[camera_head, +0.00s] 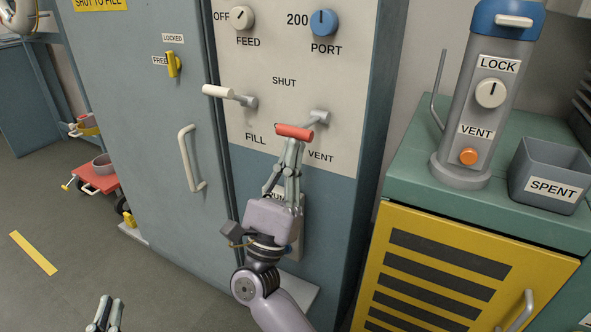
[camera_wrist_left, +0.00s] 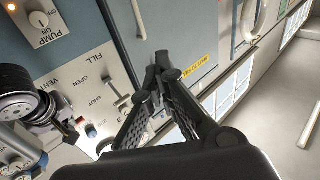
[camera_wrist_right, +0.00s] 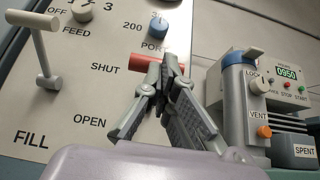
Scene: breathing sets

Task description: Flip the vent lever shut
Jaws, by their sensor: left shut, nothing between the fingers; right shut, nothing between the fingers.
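The vent lever has a red handle (camera_head: 294,132) on a grey arm in front of the cabinet's pale panel, above the VENT label. The handle also shows in the right wrist view (camera_wrist_right: 143,62). My right gripper (camera_head: 293,145) is shut and empty, its fingertips right at the handle, below it in the head view. I cannot tell whether they touch. The lever sticks out from the panel; its exact angle is unclear. The OPEN label (camera_wrist_right: 90,121) shows below SHUT (camera_wrist_right: 105,69) in the right wrist view. My left gripper (camera_head: 104,314) is shut and empty, low over the floor.
The fill lever with a white handle (camera_head: 217,91) is left of the vent lever. A cabinet door handle (camera_head: 190,158) stands further left. At right, a grey canister (camera_head: 470,130) and a SPENT bin (camera_head: 549,177) stand on a green-topped cabinet. The floor at left is mostly clear.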

